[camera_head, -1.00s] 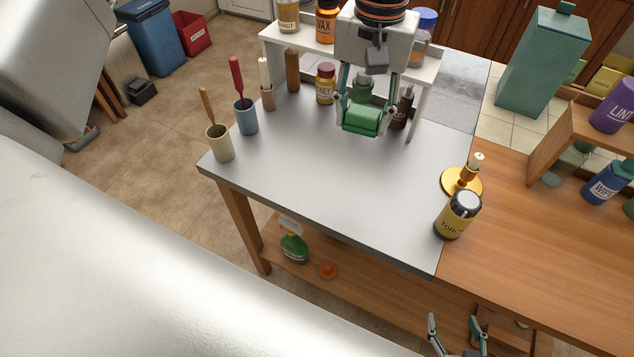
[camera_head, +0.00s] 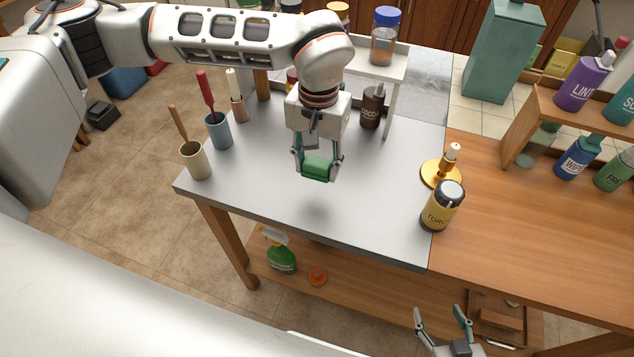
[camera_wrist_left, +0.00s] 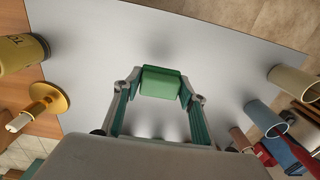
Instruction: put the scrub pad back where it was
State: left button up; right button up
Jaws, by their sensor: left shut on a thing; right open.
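The green scrub pad (camera_head: 317,167) is held between the fingertips of my left gripper (camera_head: 317,164), above the grey table top (camera_head: 270,195). A soft shadow lies on the table below it, so the pad is off the surface. In the left wrist view the pad (camera_wrist_left: 161,83) sits squarely between the two green fingers, with bare table beyond it. My right gripper (camera_head: 440,325) is open and empty at the bottom of the head view, low in front of the wooden bench.
Cups with brushes (camera_head: 195,160) stand at the table's left edge. A brass candle holder (camera_head: 441,174) and a yellow TORCH jar (camera_head: 441,207) stand by the right edge. A white shelf (camera_head: 385,66) is behind. A lower wooden shelf (camera_head: 350,284) holds a green spray bottle (camera_head: 281,258). The table's front middle is clear.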

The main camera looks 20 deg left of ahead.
aim_at(317, 163)
pick_arm(q)
jog(key=shift+f, duration=3.3)
jog(key=shift+f, duration=0.2)
jog(key=o, duration=1)
jog(key=shift+r, duration=0.1)
jog(key=shift+r, duration=0.25)
notch_tip(317, 163, up, 12)
jog(key=shift+d+f, duration=0.1)
